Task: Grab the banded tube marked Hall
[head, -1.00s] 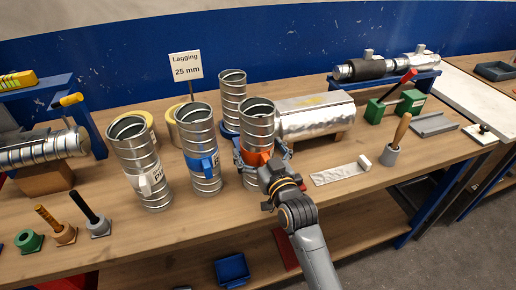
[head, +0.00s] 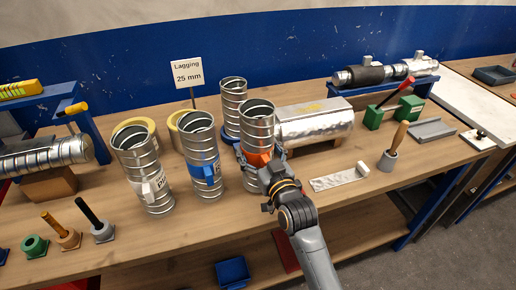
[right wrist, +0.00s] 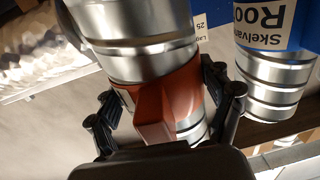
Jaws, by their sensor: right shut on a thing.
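My right gripper (head: 262,168) is shut on the orange-banded tube (head: 257,118), a spiral metal duct piece standing upright at the right end of the front row. The right wrist view shows its orange band and handle (right wrist: 155,113) between the fingers. I cannot read any marking on it. The blue-banded tube (head: 200,140) stands to its left; in the right wrist view its label (right wrist: 270,22) reads partly "Skelvan" and "Roo". The white-banded tube (head: 140,165) stands further left, its lettering only partly legible. My left gripper is not in view.
A tube (head: 234,92) stands close behind the held one. Yellowish rings (head: 175,120) and the lagging sign (head: 188,73) are behind. The bench front has bare wood (head: 215,215).

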